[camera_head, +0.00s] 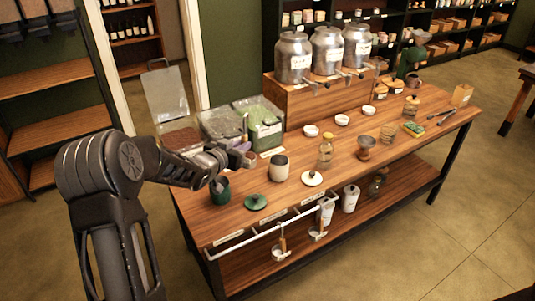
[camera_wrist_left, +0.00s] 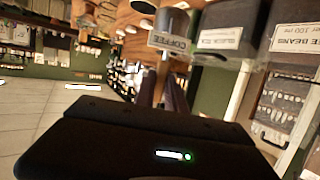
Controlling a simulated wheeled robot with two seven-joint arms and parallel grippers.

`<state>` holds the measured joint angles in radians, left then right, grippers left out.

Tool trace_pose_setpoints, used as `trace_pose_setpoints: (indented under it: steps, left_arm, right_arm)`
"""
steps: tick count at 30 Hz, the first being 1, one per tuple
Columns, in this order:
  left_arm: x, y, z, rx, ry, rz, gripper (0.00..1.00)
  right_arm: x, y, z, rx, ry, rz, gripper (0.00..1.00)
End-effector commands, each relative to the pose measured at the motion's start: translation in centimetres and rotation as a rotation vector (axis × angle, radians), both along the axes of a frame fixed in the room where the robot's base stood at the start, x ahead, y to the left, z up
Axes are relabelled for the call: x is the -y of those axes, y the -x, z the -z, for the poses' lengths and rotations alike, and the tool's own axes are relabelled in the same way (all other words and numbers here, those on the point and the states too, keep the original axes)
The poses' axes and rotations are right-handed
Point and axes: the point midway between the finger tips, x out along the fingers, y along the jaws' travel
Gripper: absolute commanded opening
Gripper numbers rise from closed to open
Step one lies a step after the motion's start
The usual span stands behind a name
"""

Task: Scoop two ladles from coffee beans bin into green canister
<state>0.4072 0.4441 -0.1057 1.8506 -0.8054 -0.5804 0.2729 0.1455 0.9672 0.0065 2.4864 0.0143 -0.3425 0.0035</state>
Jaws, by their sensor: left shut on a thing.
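The dark green canister (camera_head: 219,191) stands open at the table's left front. The coffee beans bin (camera_head: 182,140), full of brown beans, is at the table's left end, partly hidden by my arm. Its label (camera_wrist_left: 300,40) shows upside down in the left wrist view. My left gripper (camera_head: 241,157) is above and slightly right of the canister, behind its rim in the picture. It is shut on a thin upright handle, apparently the ladle (camera_head: 245,126). The ladle's bowl and its contents cannot be made out. My right gripper is not in view.
A green lid (camera_head: 255,202) lies beside the canister. A bin with green contents (camera_head: 265,133) is behind. Scoops hang on the front rail (camera_head: 270,233).

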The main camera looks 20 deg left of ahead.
Motion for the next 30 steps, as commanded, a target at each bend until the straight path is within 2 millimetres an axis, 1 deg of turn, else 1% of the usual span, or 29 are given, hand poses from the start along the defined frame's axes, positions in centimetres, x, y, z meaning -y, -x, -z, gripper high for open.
trace_pose_setpoints:
  steps: [1, 2, 3, 6, 9, 10, 12, 16, 30]
  left_arm:
    - [-3.1, 0.5, -0.1, -0.003, -0.005, -0.01, 0.0]
    - [-4.7, 0.8, 0.0, -0.004, -0.005, -0.007, 0.0]
    - [-6.7, 1.3, 0.3, -0.004, -0.005, -0.003, 0.0]
    - [-10.7, 3.0, 1.4, -0.005, -0.002, 0.016, 0.0]
    - [-13.4, 4.8, 2.4, -0.004, 0.0, 0.037, 0.0]
    - [-14.0, 5.2, 2.8, -0.004, 0.001, 0.044, 0.0]
    - [-15.0, 6.0, 3.3, -0.003, 0.002, 0.054, 0.0]
    - [-15.8, 6.9, 3.8, -0.001, 0.0, 0.065, 0.0]
    - [-15.7, 6.9, 3.8, 0.002, -0.007, 0.067, 0.0]
  right_arm:
    - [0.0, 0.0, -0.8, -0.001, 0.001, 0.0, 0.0]
    - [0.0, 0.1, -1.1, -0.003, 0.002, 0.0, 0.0]
    - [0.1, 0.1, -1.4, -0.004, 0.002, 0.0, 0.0]
    - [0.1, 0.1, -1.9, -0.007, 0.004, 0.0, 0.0]
    - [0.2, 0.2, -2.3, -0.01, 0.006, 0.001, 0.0]
    - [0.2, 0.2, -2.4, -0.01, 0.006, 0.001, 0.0]
    - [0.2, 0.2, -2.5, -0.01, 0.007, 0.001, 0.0]
    - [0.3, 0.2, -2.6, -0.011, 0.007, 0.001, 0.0]
    - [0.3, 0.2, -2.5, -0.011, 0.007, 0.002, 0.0]
